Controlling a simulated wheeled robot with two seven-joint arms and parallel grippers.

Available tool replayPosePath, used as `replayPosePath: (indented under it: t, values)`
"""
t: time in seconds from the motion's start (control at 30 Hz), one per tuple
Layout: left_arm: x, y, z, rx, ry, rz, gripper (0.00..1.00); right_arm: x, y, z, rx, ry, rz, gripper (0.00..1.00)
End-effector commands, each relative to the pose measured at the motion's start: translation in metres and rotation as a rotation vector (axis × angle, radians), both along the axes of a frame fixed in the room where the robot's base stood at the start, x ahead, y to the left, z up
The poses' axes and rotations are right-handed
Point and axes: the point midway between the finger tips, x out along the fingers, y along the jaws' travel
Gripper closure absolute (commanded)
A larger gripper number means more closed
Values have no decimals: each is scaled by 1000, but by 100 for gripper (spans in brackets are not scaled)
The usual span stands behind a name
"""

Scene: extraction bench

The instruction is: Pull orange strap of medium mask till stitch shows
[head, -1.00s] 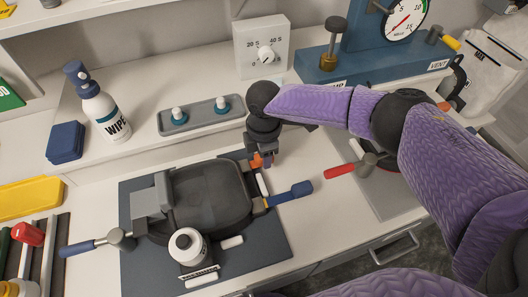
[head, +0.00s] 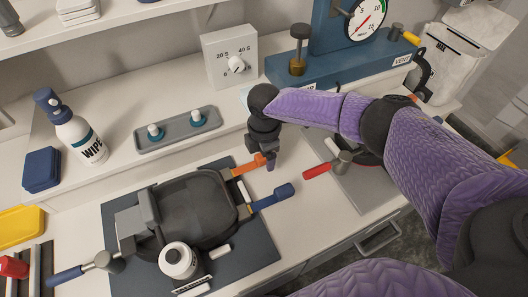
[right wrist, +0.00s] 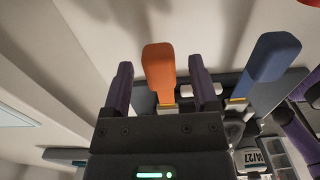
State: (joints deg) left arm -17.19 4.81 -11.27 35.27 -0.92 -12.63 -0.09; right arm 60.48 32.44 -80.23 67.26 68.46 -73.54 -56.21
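The dark mask (head: 195,212) lies on a dark blue-grey mat (head: 262,250). Its orange strap (head: 247,165) sticks out from the upper right corner; a blue strap (head: 272,197) sticks out below it. My right gripper (head: 266,163) is at the orange strap's outer end. In the right wrist view the orange strap (right wrist: 159,72) stands between the two fingers with a gap on each side, so the gripper (right wrist: 160,82) is open around it. A thin yellow band (right wrist: 167,105) shows at the strap's base. My left gripper is not in view.
A second strap, red (head: 317,171), and a grey mat (head: 372,190) lie to the right. A tray (head: 178,131), a wipe bottle (head: 75,130) and a dial box (head: 231,58) stand behind. Bare bench shows right of the blue strap.

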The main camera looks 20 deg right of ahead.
Motion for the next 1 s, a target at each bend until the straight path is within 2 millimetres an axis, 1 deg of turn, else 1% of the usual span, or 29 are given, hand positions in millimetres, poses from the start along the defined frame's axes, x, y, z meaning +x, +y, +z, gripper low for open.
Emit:
replayPosePath:
  t: [0.1,0.17,0.27,0.3,0.4,0.5,0.6,0.7,1.0]
  values:
    - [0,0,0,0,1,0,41,0,0,0,1,0,0,24]
    - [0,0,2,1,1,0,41,0,0,5,1,0,0,24]
    - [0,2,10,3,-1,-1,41,0,0,26,2,-3,1,24]
    - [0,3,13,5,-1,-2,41,1,0,37,2,-4,1,24]
    - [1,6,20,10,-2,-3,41,1,0,64,2,-4,0,24]
    - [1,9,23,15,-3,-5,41,1,0,84,1,-3,0,24]
    - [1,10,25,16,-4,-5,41,0,0,96,1,-1,0,24]
    - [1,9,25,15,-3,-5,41,0,0,100,1,0,-1,24]
    - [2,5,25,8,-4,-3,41,0,0,99,0,0,-1,24]
